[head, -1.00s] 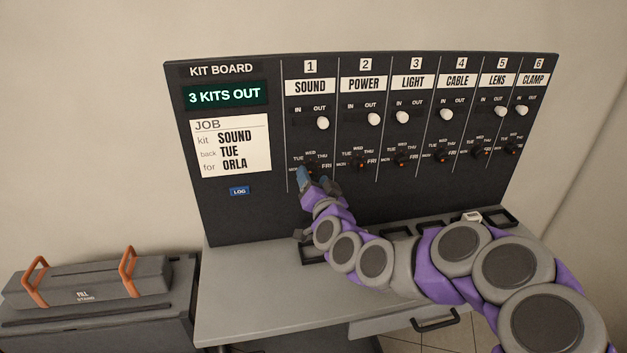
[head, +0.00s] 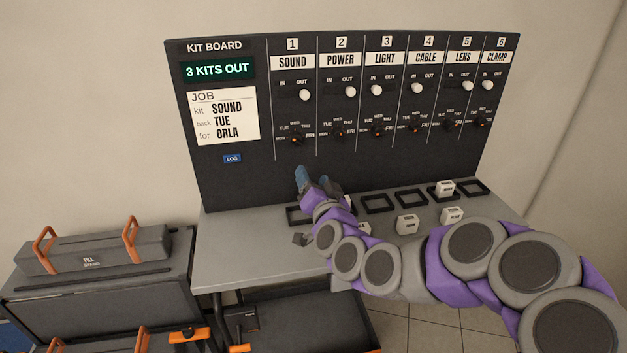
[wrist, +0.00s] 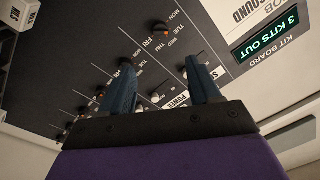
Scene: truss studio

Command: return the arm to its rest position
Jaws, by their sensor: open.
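My gripper (head: 316,178) is in front of the lower part of the kit board, below the SOUND column, in the head view. Its two blue fingers are apart and hold nothing; they also show in the wrist view (wrist: 163,85). The kit board (head: 230,185) stands upright at the back of the grey table (head: 240,250). The SOUND dial (head: 296,139) is just above the fingertips and apart from them in the head view. My arm reaches in from the lower right, bent over the table.
Black square frames (head: 411,197) lie along the table's back, with several white blocks (head: 407,224) on and near them. A grey case (head: 95,250) with orange handles sits at the left. A dark open drawer or bin (head: 300,325) is below the table. The table's left part is clear.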

